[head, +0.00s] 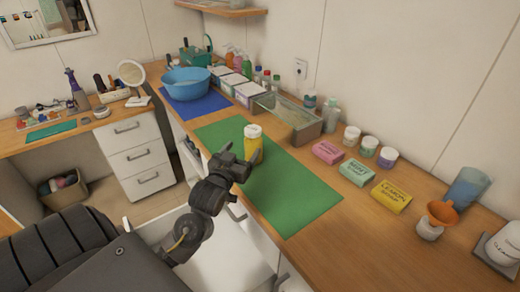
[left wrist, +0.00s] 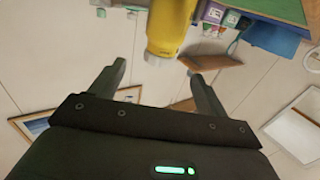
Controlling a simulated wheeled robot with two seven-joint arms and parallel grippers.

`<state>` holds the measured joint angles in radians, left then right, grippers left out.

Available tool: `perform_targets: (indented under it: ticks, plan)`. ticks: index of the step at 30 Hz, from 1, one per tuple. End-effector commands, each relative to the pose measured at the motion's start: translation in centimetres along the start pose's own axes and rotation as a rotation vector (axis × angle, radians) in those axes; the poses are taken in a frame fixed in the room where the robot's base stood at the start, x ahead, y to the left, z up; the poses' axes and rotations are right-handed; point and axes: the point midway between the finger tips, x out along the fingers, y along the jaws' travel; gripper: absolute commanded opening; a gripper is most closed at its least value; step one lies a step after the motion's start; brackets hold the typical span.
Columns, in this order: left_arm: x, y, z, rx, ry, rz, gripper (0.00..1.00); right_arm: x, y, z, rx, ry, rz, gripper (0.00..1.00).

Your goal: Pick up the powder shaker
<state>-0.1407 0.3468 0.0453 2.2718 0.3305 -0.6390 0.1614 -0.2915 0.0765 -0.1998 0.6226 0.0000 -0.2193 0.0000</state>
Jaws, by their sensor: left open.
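The powder shaker is a yellow cylinder with a white cap (head: 253,143), standing upright on the green mat (head: 290,190) in the head view. My left gripper (head: 241,160) is open at the near-left side of the shaker and partly covers its lower body. In the left wrist view the picture is turned over, and the yellow shaker (left wrist: 173,24) hangs in from the top with its pale cap downward. There the open fingers (left wrist: 160,75) spread to either side of the cap, with nothing held. Contact cannot be told. My right gripper is not in view.
A blue basin (head: 186,82) stands behind on a blue mat. A glass-topped box (head: 287,118) and small jars line the wall. Pink, mint and yellow (head: 391,197) boxes lie right of the green mat, near an orange funnel (head: 441,212). The mat's near part is clear.

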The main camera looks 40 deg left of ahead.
Motion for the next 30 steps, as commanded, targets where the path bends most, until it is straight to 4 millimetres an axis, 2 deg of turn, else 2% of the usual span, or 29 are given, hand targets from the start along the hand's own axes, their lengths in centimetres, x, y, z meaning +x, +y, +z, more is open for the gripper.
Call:
perform_targets:
  ticks: [1, 8, 15, 19, 26, 30]
  plan:
    - [-0.1, -0.1, 0.7, 0.000, 0.000, -0.001, 0.76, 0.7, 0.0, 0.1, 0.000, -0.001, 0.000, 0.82]
    - [0.1, -0.8, 0.5, 0.001, 0.000, -0.014, 0.76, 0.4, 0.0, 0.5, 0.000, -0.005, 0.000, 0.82]
    - [3.6, -1.3, 0.4, 0.003, 0.000, -0.020, 0.76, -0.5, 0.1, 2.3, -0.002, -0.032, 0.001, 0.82]
    - [4.8, -1.2, 0.5, 0.001, -0.001, -0.020, 0.76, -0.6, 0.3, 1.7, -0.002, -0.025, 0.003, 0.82]
    - [5.6, -1.2, 0.4, 0.001, 0.000, -0.017, 0.76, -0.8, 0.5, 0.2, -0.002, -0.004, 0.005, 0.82]
    - [7.7, -1.3, -0.1, 0.003, 0.000, -0.017, 0.76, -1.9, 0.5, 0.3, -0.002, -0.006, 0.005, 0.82]
